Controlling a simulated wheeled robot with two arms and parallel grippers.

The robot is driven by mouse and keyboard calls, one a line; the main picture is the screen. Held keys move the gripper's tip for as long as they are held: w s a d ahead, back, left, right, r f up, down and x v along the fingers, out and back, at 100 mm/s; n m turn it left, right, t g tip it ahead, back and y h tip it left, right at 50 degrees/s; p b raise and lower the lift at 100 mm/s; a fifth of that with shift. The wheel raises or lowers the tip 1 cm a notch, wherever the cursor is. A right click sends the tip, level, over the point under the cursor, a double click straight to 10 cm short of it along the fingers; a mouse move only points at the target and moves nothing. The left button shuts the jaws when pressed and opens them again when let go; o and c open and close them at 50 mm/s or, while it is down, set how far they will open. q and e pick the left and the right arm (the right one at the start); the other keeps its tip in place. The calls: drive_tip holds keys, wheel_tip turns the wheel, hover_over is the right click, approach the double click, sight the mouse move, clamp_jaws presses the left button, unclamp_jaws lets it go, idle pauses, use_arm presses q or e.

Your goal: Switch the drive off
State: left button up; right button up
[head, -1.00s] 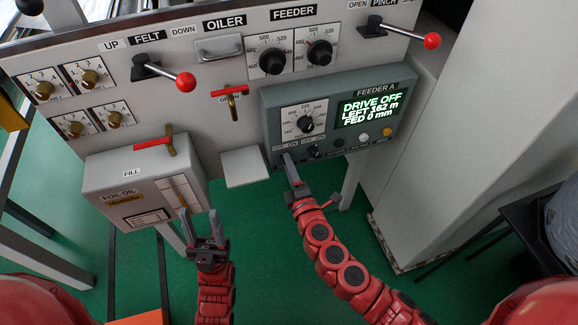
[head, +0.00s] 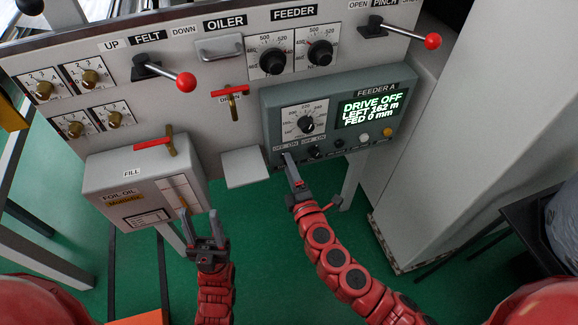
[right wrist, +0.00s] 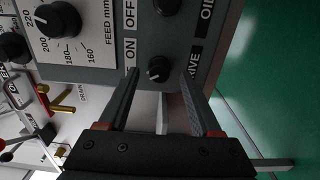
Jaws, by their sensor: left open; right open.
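The grey FEEDER A box (head: 270,110) hangs on the machine front. Its screen (head: 368,108) reads "DRIVE OFF, LEFT 162 m, FED 0 mm". The small black drive knob (right wrist: 158,68) shows in the right wrist view between its ON/OFF label and the DRIVE label. My right gripper (right wrist: 157,85) is open, its fingers on either side of the knob; contact is not visible. In the head view my right gripper (head: 288,160) is at the box's lower left and hides that knob. My left gripper (head: 204,228) is open and empty, below the foil-oil box.
A second small knob (head: 315,152) sits to the right of the drive knob. The box also has a large feed dial (head: 306,124) and a white button (head: 364,137). The foil-oil box (head: 105,190) is at left. Green floor (head: 262,250) lies open below.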

drive_tip(key=b+v, duration=0.2)
drive_tip(key=v, duration=1.4)
drive_tip(key=shift+s, duration=0.4)
drive_tip(key=shift+r, duration=0.1)
